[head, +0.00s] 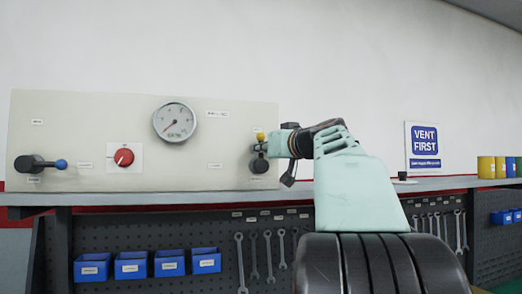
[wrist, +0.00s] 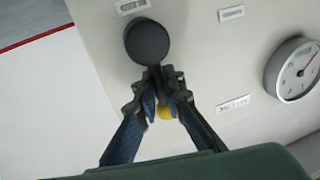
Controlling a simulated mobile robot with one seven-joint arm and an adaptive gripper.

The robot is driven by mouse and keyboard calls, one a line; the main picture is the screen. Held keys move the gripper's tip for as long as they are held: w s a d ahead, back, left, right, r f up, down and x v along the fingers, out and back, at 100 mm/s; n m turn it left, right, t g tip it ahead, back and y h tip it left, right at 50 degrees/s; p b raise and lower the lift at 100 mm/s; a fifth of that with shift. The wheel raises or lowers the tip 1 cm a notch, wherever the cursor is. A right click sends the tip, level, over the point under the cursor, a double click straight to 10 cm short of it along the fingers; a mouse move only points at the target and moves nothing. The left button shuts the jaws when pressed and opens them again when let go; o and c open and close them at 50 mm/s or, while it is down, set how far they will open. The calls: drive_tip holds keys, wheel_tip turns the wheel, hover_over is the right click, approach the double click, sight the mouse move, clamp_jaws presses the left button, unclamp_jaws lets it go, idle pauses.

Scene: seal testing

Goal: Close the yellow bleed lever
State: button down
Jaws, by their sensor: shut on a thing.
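The yellow bleed lever has a yellow ball tip (head: 261,137) and a dark round hub (head: 259,166) at the right end of the beige panel. In the head view the ball stands above the hub, so the lever points roughly upward. In the wrist view the hub (wrist: 147,41) is at top centre and the yellow tip (wrist: 165,112) shows between my fingers. My gripper (wrist: 160,78) is shut on the lever's arm, between hub and tip. The fingers hide most of that arm. In the head view my gripper (head: 262,148) comes in from the right.
The panel (head: 70,120) also carries a blue-tipped lever (head: 60,164) pointing right, a red knob (head: 123,157) and a round gauge (head: 174,121). It stands on a grey shelf (head: 150,197). Below hang wrenches and blue bins (head: 131,265). A "VENT FIRST" sign (head: 424,146) is right.

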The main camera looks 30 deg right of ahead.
drive_tip(key=shift+f, duration=0.1)
drive_tip(key=n+b, duration=0.1)
drive_tip(key=a+n+b, duration=0.1)
drive_tip(key=n, duration=0.1)
drive_tip(key=a+n+g+b, duration=0.1)
drive_tip(key=shift+w+f+n+b, duration=0.25)
drive_tip(key=shift+f+n+b, duration=0.1)
drive_tip(key=shift+n+b, duration=0.05)
drive_tip(key=n, duration=0.1)
drive_tip(key=a+n+b, duration=0.1)
drive_tip(key=f+n+h+b, duration=0.1)
drive_tip(key=n, duration=0.1)
drive_tip(key=shift+w+a+g, duration=0.2)
drive_tip(key=shift+a+g, duration=0.05)
drive_tip(key=shift+g, duration=0.15)
drive_tip(key=n, duration=0.2)
drive_tip(key=a+f+n+h+b, duration=0.1)
drive_tip(key=shift+w+f+n+g+b, duration=0.1)
drive_tip(key=shift+f+n+g+b, duration=0.2)
drive_tip(key=shift+n, duration=0.1)
drive_tip(key=shift+f+n+h+b, duration=0.2)
drive_tip(key=shift+f+n+b, duration=0.15)
drive_tip(key=shift+n, duration=0.4)
drive_tip(key=shift+f+n+h+b, duration=0.2)
drive_tip(key=shift+f+n+b, duration=0.15)
drive_tip(key=shift+n, duration=0.4)
drive_tip(key=c, duration=2)
unclamp_jaws()
